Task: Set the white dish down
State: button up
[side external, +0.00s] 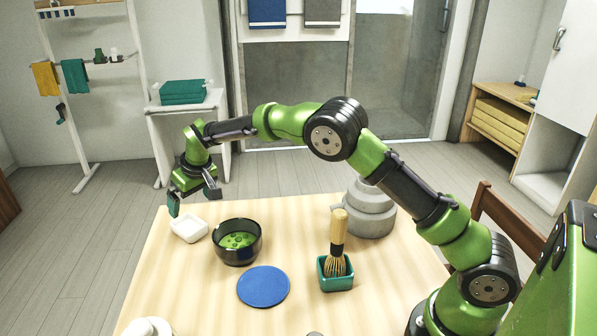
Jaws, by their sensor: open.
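The white dish (190,229) is small and squarish and appears to rest upright on the wooden table near its far left edge. My gripper (194,204) is above it, pointing down, with its two fingers spread apart. Nothing shows between the fingers, and a small gap appears between them and the dish. The far side of the dish is hard to make out.
A black bowl (237,257) with green contents stands just right of the dish. A blue round mat (263,287), a teal square holder (337,284) with a bamboo whisk (338,240), and a grey stacked stone-like object (370,222) are further right. The table's (190,285) front left is mostly clear.

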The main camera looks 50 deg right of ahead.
jog(key=s+d+r+m+t+y, duration=0.15)
jog(key=s+d+r, duration=0.25)
jog(key=s+r, duration=1.2)
jog(key=s+d+f+m+t, duration=0.1)
jog(key=s+m, duration=0.1)
jog(key=s, duration=2)
jog(key=shift+s+f, duration=0.35)
